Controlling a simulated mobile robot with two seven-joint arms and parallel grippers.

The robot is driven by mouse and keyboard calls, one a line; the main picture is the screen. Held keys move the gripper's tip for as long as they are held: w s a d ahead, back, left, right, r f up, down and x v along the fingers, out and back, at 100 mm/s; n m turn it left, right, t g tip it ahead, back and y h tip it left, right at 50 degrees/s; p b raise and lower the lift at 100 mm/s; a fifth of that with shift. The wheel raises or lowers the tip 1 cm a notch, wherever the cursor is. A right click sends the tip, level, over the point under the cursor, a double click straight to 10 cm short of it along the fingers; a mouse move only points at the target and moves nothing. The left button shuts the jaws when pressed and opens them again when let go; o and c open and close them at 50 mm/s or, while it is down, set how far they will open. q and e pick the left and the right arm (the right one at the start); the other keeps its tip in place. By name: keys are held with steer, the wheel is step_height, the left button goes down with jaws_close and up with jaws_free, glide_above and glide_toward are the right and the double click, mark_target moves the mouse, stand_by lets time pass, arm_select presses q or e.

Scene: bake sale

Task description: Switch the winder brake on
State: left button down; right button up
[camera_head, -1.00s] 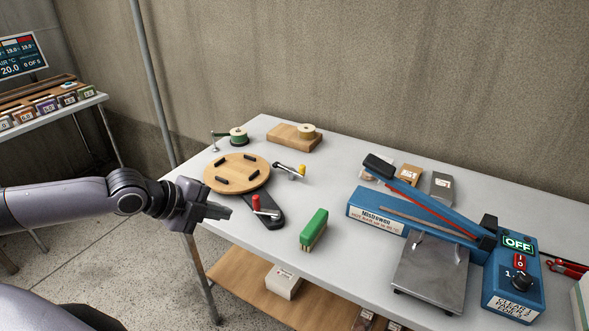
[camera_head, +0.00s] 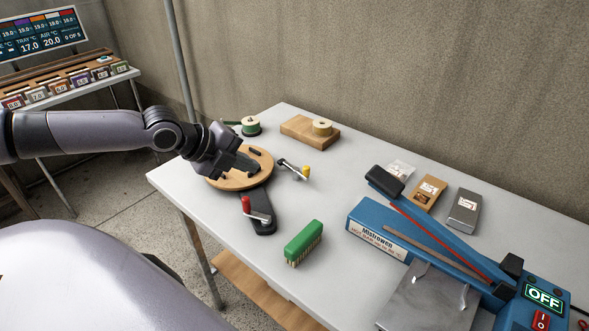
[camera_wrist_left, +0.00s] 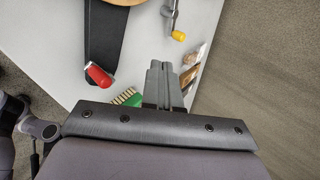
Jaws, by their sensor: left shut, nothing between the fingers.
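The winder has a round wooden disc (camera_head: 259,157) with black pegs and a black base arm (camera_head: 262,208) reaching toward the front. A red-handled lever (camera_head: 247,206) stands at the front of that arm; its red grip also shows in the left wrist view (camera_wrist_left: 98,75). A metal crank with a yellow knob (camera_head: 306,172) is right of the disc, and this knob shows in the wrist view (camera_wrist_left: 178,35). I cannot tell which is the brake. My left gripper (camera_head: 252,167) is shut and empty above the disc, hiding part of it. My right gripper is out of view.
A green brush (camera_head: 304,240) lies in front of the winder. A blue sealer showing OFF (camera_head: 400,233) and several packets (camera_head: 429,190) are at right. The white table's left front (camera_head: 211,214) is clear.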

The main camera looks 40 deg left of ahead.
arm_select(q)
steer(key=shift+w, duration=0.1)
glide_toward(303, 174)
step_height(303, 174, down, 4)
steer(key=shift+w+d, duration=0.1)
steer(key=w, duration=0.1)
steer(key=w+d, duration=0.1)
steer(key=shift+w, duration=0.3)
steer(key=shift+w+d+f, duration=0.15)
steer(key=shift+w+d, duration=0.05)
steer(key=shift+w, duration=0.4)
steer(key=shift+w+d, duration=0.1)
